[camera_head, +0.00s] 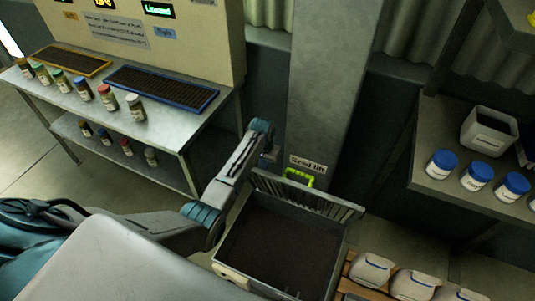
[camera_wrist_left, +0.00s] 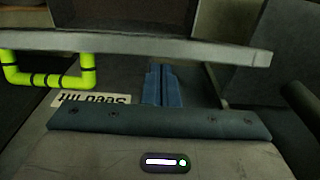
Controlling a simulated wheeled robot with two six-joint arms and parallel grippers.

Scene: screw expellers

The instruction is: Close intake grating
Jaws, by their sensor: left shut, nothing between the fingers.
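The intake grating (camera_head: 312,197) stands raised along the far edge of the open intake box (camera_head: 231,269). A bright green handle (camera_head: 299,176) is on its far side. In the left wrist view the grating's edge (camera_wrist_left: 140,45) crosses the picture as a grey bar, with the green handle (camera_wrist_left: 48,78) at left. My left gripper (camera_head: 271,158) is behind the grating, left of the handle, partly hidden by my arm. Its blue fingers (camera_wrist_left: 158,84) are shut and empty, apart from the handle; contact with the grating cannot be told. My right gripper is out of view.
A pillar with a seed intake label (camera_head: 308,164) stands right behind the box. A metal table (camera_head: 165,130) with jars and trays is at left. A shelf (camera_head: 437,190) with blue-lidded jars is at right, with white sacks (camera_head: 415,285) below it.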

